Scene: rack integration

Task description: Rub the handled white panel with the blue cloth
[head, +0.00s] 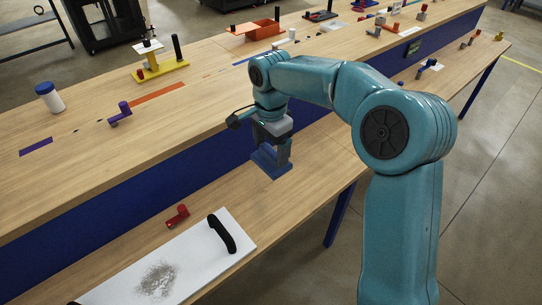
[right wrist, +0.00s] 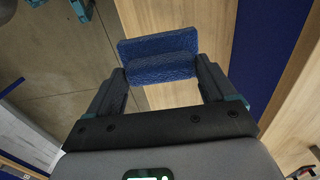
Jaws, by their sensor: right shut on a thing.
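The white panel (head: 196,258) lies on the lower bench at the bottom of the head view. It has a black handle (head: 222,234) at its right end and a grey speckled smudge (head: 158,279) on its surface. The blue cloth (head: 271,163) is a thick block-like pad. My right gripper (head: 272,152) is shut on it, near the lower bench beyond the panel. The cloth also shows between both fingers in the right wrist view (right wrist: 160,57). Gripper and cloth are apart from the panel. My left gripper is not in view.
A small red part (head: 177,216) lies beside the panel. The raised upper bench holds a blue-capped white bottle (head: 49,98), a purple part (head: 121,113) and a yellow fixture (head: 160,69). The lower bench between cloth and panel is clear.

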